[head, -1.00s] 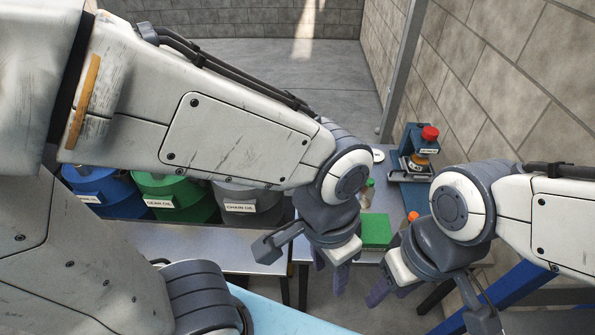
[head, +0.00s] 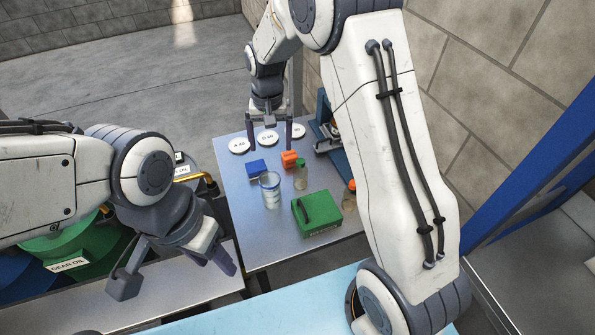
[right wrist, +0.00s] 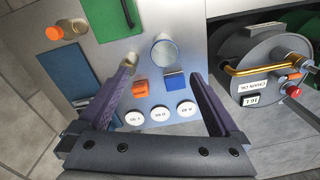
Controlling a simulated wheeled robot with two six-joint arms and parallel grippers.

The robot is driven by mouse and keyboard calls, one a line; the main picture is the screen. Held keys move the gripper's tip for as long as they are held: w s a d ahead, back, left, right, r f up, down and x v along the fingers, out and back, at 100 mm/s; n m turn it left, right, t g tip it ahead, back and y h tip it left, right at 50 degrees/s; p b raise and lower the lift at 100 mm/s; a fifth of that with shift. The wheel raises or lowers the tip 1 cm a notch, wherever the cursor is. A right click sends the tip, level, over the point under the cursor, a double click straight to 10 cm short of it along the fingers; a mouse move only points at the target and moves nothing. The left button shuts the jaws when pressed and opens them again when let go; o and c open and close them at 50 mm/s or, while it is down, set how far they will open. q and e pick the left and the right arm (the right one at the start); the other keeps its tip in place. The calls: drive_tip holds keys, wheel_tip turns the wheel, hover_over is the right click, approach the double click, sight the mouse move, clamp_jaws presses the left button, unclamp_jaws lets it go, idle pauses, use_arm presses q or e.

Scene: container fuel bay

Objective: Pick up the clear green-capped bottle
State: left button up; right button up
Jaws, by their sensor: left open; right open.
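The clear bottle with the green cap (head: 301,175) stands upright on the grey table in the head view, just in front of an orange block and right of a clear beaker. My right gripper (head: 269,142) is open and empty above the table's far end, beyond the bottle. My left gripper (head: 215,256) is open, at the left over the near bench, away from the bottle.
Beside the bottle are the beaker (head: 270,190), the orange block (head: 289,158), a blue block (head: 257,168) and a green case (head: 317,214). Labelled white discs (head: 268,137) lie at the far end. An orange-capped item (head: 350,187) is partly hidden by my right arm. Oil drums (head: 68,250) stand left.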

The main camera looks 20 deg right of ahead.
sight(301, 167)
drive_tip(key=w+d+f+m, duration=0.1)
drive_tip(key=w+d+f, duration=0.1)
drive_tip(key=d+f, duration=0.1)
drive_tip(key=w+d+f+m, duration=0.1)
drive_tip(key=w+d+f, duration=0.1)
drive_tip(key=d+f, duration=0.1)
drive_tip(key=w+d+f+m, duration=0.1)
drive_tip(key=w+d+f, duration=0.1)
drive_tip(key=d+f, duration=0.2)
drive_tip(key=shift+w+m+b, duration=0.2)
drive_tip(key=shift+m+b, duration=0.1)
drive_tip(key=shift+b, duration=0.1)
drive_tip(key=f, duration=0.4)
drive_tip(key=shift+d+f, duration=0.2)
drive_tip(key=shift+f, duration=0.15)
drive_tip(key=f, duration=0.1)
drive_tip(key=f+p, duration=0.1)
drive_tip(key=f, duration=0.2)
drive_tip(key=shift+s+f+p, duration=0.25)
drive_tip(key=shift+f+p, duration=0.05)
drive_tip(key=shift+f, duration=0.65)
drive_tip(key=shift+w, duration=0.1)
clamp_jaws()
drive_tip(key=shift+r, duration=0.1)
